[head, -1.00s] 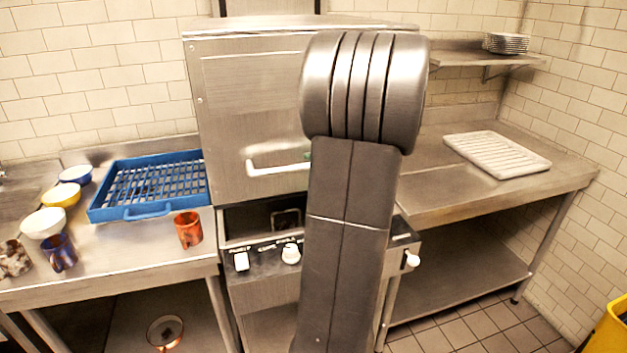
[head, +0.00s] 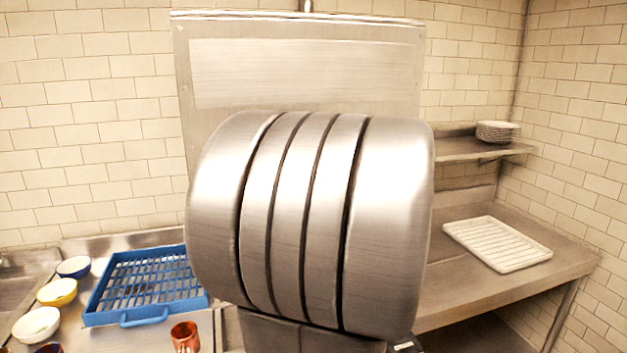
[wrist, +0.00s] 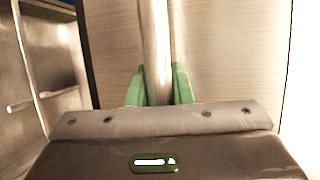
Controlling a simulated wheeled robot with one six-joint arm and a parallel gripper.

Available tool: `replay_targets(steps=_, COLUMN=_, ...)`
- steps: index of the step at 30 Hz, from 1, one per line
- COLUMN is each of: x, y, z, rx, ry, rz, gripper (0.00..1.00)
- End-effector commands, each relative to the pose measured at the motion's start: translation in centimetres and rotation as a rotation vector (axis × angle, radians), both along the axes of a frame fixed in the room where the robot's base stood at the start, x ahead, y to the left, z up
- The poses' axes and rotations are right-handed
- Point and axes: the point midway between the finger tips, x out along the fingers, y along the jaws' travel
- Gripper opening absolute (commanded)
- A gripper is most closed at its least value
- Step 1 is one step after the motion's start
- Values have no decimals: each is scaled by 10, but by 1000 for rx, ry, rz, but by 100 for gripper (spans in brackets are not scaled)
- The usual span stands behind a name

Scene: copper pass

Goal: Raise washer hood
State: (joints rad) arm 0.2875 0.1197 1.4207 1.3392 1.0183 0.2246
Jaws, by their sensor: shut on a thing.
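The washer hood (head: 300,70) is a brushed steel box in the middle of the head view, standing high against the tiled wall. My own arm covers its lower part, its handle and the washer opening in that view. In the wrist view, my gripper (wrist: 158,90) has its green fingers on either side of the pale bar handle (wrist: 155,45) and is shut on it. The steel hood face (wrist: 225,60) lies right behind the handle.
A blue rack (head: 150,285) lies on the left counter, with bowls (head: 57,292) to its left and a copper mug (head: 186,337) in front. A white ribbed tray (head: 497,243) lies on the right counter (head: 450,290). Plates (head: 497,131) are stacked on the wall shelf (head: 470,150).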

Motion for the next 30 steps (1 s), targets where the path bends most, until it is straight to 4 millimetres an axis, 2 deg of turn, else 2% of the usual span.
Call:
replay_targets(steps=1, x=-1, y=0, z=7, rx=0, ry=-4, rz=0, gripper=0)
replay_targets(steps=4, x=-3, y=0, z=11, rx=0, ry=-3, rz=0, gripper=0)
replay_targets(steps=15, x=-4, y=0, z=11, rx=0, ry=0, rz=0, gripper=0)
replay_targets(steps=16, x=-4, y=0, z=11, rx=0, ry=0, rz=0, gripper=22)
replay_targets(steps=19, x=-4, y=0, z=10, rx=0, ry=0, rz=0, gripper=41)
replay_targets(steps=30, x=-6, y=-3, z=10, rx=0, ry=0, rz=-2, gripper=41)
